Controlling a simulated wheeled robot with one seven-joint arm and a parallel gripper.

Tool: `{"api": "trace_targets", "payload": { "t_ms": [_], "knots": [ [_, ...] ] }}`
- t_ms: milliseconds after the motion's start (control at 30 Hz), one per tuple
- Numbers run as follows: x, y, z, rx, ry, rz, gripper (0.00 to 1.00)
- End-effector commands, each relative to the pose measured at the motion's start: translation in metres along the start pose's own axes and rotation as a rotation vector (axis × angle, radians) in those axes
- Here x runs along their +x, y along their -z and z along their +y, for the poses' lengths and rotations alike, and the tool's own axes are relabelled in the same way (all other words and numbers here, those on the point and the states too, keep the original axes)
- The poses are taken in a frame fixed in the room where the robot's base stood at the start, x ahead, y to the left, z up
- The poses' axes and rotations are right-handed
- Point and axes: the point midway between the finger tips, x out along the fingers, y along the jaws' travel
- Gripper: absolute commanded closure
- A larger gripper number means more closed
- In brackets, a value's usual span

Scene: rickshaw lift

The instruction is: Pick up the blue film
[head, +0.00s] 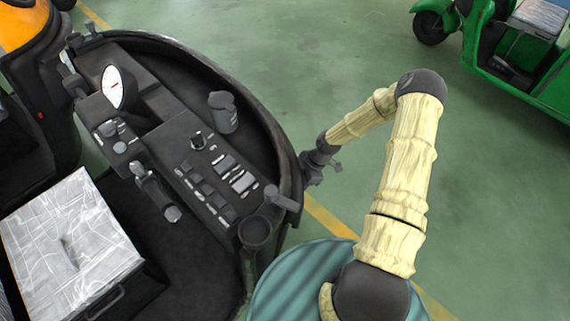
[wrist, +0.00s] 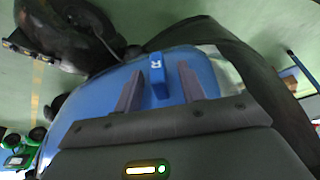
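A small, narrow blue object with a white mark (wrist: 158,76), which looks like the blue film, shows in the wrist view. It appears between the two fingers of my gripper (wrist: 160,70), with a gap on each side. Whether it lies between the fingertips or beyond them, I cannot tell. My gripper is open and appears empty. In the head view my gripper (head: 318,168) is beside the outer rim of the dark rickshaw front (head: 283,150). I cannot make out the blue film in the head view.
The dashboard has a white gauge (head: 114,87), a dark cup (head: 222,112) and a panel of switches (head: 215,182). A plastic-wrapped seat (head: 70,245) is at lower left. A green rickshaw (head: 515,60) stands at upper right. The green floor (head: 330,60) between is clear.

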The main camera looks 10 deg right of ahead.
Motion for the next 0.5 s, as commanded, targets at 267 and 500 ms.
{"api": "trace_targets", "payload": {
  "t_ms": [267, 500],
  "knots": [
    [-0.0003, 0.0001, 0.0, 0.0, 0.0, 0.0, 0.6],
    [-0.0004, 0.0001, 0.0, 0.0, 0.0, 0.0, 0.95]
  ]
}}
